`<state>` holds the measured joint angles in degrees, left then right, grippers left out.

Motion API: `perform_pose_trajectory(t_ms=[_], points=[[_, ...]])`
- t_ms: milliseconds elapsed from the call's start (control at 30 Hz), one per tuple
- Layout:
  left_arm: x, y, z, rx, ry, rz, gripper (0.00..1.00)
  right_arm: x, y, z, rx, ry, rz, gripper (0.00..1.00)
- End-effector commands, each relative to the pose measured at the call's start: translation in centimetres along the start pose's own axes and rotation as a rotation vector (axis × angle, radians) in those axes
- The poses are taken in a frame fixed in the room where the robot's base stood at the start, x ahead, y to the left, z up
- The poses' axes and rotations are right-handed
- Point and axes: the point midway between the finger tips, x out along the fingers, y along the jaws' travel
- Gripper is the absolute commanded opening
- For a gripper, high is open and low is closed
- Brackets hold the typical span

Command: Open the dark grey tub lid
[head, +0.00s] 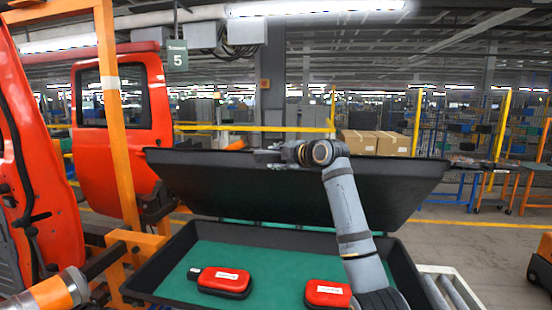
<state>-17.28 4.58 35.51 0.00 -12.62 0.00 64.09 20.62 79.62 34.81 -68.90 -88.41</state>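The dark grey tub (152,267) stands in front of me with a green floor inside. Its dark grey lid (200,186) is raised and leans up over the tub's back edge, its inner face toward me. My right arm reaches up from the lower right across the tub. My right gripper (265,156) is at the lid's upper part, near the top rim. Its fingers are dark against the lid, so I cannot tell whether they are closed on the rim. Part of my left arm shows at the lower left; its gripper is out of sight.
Two red cases with white labels lie in the tub, one at left (220,280) and one at right (328,293), partly behind my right arm. An orange post (118,130) and red car doors (150,130) stand at left. A roller conveyor (445,290) is at right.

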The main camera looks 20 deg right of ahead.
Motion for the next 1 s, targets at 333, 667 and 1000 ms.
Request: perform_pose_trajectory(t_ms=[333, 667, 1000], points=[[0.0, -0.1, -0.2, 0.0, 0.003, -0.001, 0.4, -5.2, 0.0, 0.2, -0.005, -0.005, 0.002, 0.37], [0.0, 0.0, -0.2, 0.0, 0.002, 0.0, 0.4, -11.3, 0.0, 0.2, -0.002, -0.003, 0.001, 0.37], [0.0, 0.0, -0.2, 0.0, 0.002, 0.0, 0.4, -11.9, -0.1, 0.1, 0.001, 0.0, -0.001, 0.37]])
